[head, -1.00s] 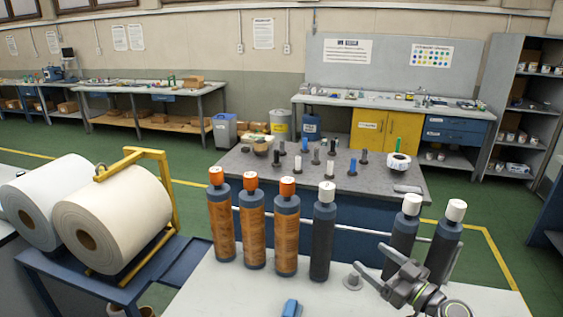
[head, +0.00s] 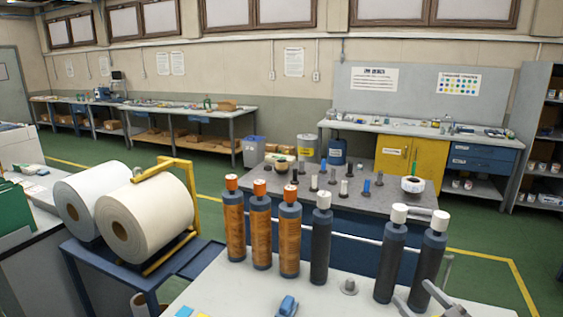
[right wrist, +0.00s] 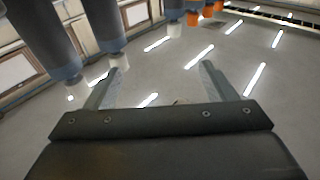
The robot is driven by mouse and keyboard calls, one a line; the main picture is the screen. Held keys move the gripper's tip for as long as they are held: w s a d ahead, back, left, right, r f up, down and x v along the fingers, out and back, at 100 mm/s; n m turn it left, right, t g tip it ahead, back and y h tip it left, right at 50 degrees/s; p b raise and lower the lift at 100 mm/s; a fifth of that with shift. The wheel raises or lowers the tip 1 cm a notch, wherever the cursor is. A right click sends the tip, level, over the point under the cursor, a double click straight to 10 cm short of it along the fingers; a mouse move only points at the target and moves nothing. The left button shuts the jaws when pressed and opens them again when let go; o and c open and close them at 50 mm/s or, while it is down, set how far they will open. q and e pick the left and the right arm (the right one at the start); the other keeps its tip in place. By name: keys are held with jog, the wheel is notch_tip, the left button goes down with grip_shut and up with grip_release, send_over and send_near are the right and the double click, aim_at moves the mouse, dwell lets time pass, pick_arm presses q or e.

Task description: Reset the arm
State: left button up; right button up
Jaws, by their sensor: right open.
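My right gripper (head: 428,300) shows at the bottom right edge of the head view, in front of the two dark, white-capped cylinders (head: 391,262) at the right. In the right wrist view its two fingers (right wrist: 160,85) stand wide apart with nothing between them. That view looks upward past the dark cylinders (right wrist: 92,25) to the ceiling. Most of my right arm is out of the head view. My left gripper is in neither view.
Several upright cylinders stand on the white table (head: 230,290), three with orange caps (head: 261,187). A blue object (head: 287,306) lies at its front. Big white rolls (head: 148,217) rest on a blue stand at left. A grey table (head: 340,212) with small posts stands behind.

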jog(key=s+d+f+m+g+h, duration=0.2)
jog(key=s+d+f+m+h, duration=0.25)
jog(key=s+h, duration=0.2)
jog(key=s+d+f+m+g+h, duration=0.2)
jog(key=s+d+f+m+h, duration=0.15)
jog(key=s+m+h, duration=0.35)
jog(key=s+a+f+n+g+y, duration=0.1)
jog(key=s+a+f+n+g, duration=0.15)
jog(key=s, duration=0.45)
jog(key=s+a+f+n+g+y, duration=0.2)
jog(key=s+a+f+g, duration=0.15)
jog(key=s, duration=0.25)
jog(key=s+a+f+n+g+y, duration=0.1)
jog(key=s+a+f+n+g, duration=0.2)
jog(key=s, duration=0.4)
notch_tip(320, 180, down, 24)
jog(key=d+r+m+g, duration=0.1)
jog(key=d+g, duration=0.2)
jog(key=s+a+f, duration=0.1)
jog(key=s+f, duration=1.3)
jog(key=f, duration=0.4)
jog(key=shift+s+a+g, duration=0.25)
jog(key=shift+s+g, duration=0.15)
jog(key=shift+y, duration=0.25)
